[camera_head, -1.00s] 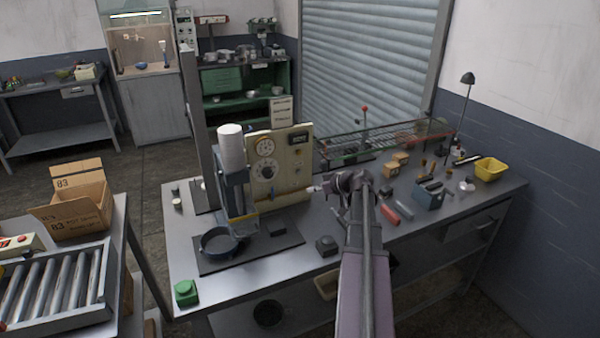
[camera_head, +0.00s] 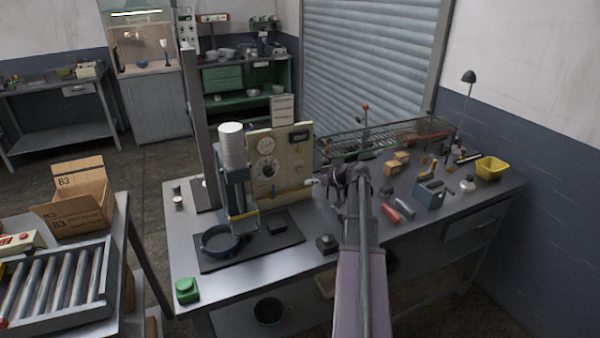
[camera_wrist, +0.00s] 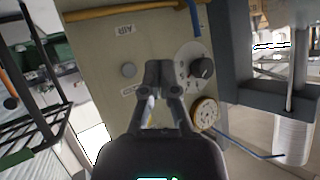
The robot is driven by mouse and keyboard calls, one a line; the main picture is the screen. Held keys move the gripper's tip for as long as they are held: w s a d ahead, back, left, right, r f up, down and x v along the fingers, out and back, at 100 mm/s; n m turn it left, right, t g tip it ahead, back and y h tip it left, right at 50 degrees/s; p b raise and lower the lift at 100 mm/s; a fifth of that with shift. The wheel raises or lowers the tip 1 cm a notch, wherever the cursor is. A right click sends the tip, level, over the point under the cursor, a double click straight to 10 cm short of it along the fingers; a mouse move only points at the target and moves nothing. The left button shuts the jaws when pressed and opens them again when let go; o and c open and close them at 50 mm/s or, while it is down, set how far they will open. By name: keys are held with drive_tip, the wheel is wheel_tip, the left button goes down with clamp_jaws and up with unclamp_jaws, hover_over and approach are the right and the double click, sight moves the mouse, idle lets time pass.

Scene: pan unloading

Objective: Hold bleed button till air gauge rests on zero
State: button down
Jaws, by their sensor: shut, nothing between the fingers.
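The beige control panel (camera_head: 280,165) stands at the back of the bench and fills the middle of the wrist view (camera_wrist: 105,60). A small round grey button (camera_wrist: 128,70) sits on it between two white labels; one reads AIR and the other is unclear. A round gauge (camera_wrist: 205,112) and a dark knob (camera_wrist: 203,67) are to the right. The gauge needle cannot be read. My gripper (camera_wrist: 160,72) is shut and empty, its tips in front of the panel just right of the button. Contact with the panel cannot be told. My gripper also shows right of the panel (camera_head: 315,182).
A press with a white cylinder (camera_head: 232,146) stands left of the panel, above a dark blue pan (camera_head: 221,240). A wire rack (camera_head: 375,138) lies behind my arm. Tools and a yellow bin (camera_head: 490,167) are at the right. A green box (camera_head: 187,290) sits at the front left corner.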

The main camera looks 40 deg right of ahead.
drive_tip(key=shift+w+d, duration=0.2)
drive_tip(key=shift+w, duration=0.7)
drive_tip(key=shift+w+d, duration=0.25)
drive_tip(key=shift+w, duration=0.6)
drive_tip(key=shift+w+d, duration=0.2)
drive_tip(key=shift+w, duration=0.7)
drive_tip(key=shift+w+d, duration=0.2)
drive_tip(key=shift+w, duration=0.6)
idle(0.5)
drive_tip(key=shift+s, duration=0.2)
idle(1.8)
drive_tip(key=shift+s+a, duration=0.2)
drive_tip(key=shift+s, duration=0.45)
drive_tip(key=shift+s, duration=0.1)
drive_tip(key=shift+s+a, duration=0.2)
drive_tip(key=shift+s, duration=0.6)
drive_tip(key=shift+s+a, duration=0.2)
drive_tip(key=shift+s, duration=0.55)
drive_tip(key=shift+s+a, duration=0.2)
drive_tip(key=shift+s, duration=0.6)
